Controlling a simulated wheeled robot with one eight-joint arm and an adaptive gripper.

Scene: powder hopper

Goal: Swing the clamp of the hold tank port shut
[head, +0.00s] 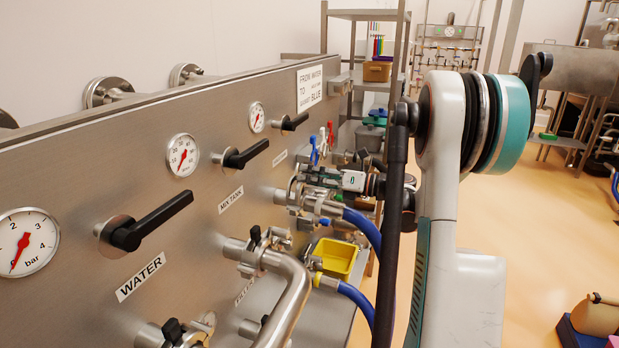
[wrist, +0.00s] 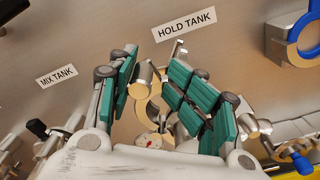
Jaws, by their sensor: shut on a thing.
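In the wrist view, the "HOLD TANK" label (wrist: 182,36) is on the steel panel just beyond my fingertips. The clamp of the hold tank port (wrist: 140,91) shows below it as a curved, brass-tinted metal band with a silver end piece. My gripper (wrist: 153,72) has its green-padded fingers on either side of this band and is shut on the clamp. The fingers and palm hide much of the port, so I cannot tell how far the clamp is closed. In the head view my gripper (head: 322,177) is at the panel's far end, among pipe fittings.
Blue hoses (head: 362,226) and a bent steel pipe (head: 289,290) stick out near my arm. A yellow tray (head: 336,259) lies below. Valve levers (head: 152,220) project from the panel. In the wrist view, a blue-handled fitting (wrist: 298,34) stands at right. The floor at right is largely open.

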